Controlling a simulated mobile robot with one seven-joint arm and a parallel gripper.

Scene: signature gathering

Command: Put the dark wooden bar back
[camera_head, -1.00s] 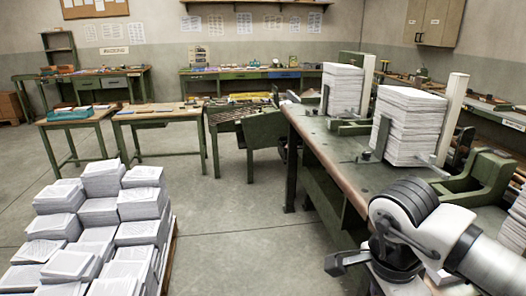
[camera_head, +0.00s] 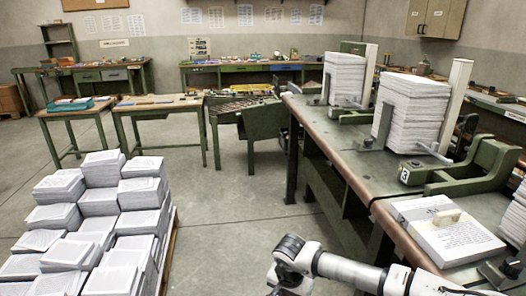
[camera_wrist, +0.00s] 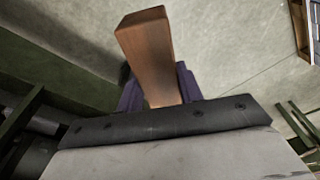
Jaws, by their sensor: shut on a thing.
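The wooden bar (camera_wrist: 147,50) is a reddish-brown block in the wrist view. It juts up and away from between the dark purple fingers of my gripper (camera_wrist: 159,92), which is shut on it. The bar's lower end is hidden between the fingers. Pale concrete floor shows behind the bar, and it touches nothing else that I can see. In the head view my arm reaches in from the lower right, beside the right-hand workbench (camera_head: 340,165). The bar cannot be made out there, and the gripper's fingers are not clear.
Tall paper stacks (camera_head: 412,112) stand in green presses on the right-hand workbench. A flat paper block (camera_head: 445,240) with a small tan piece (camera_head: 447,217) on top lies near its front edge. Paper piles (camera_head: 95,215) fill a pallet at left. The floor (camera_head: 240,215) between is clear.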

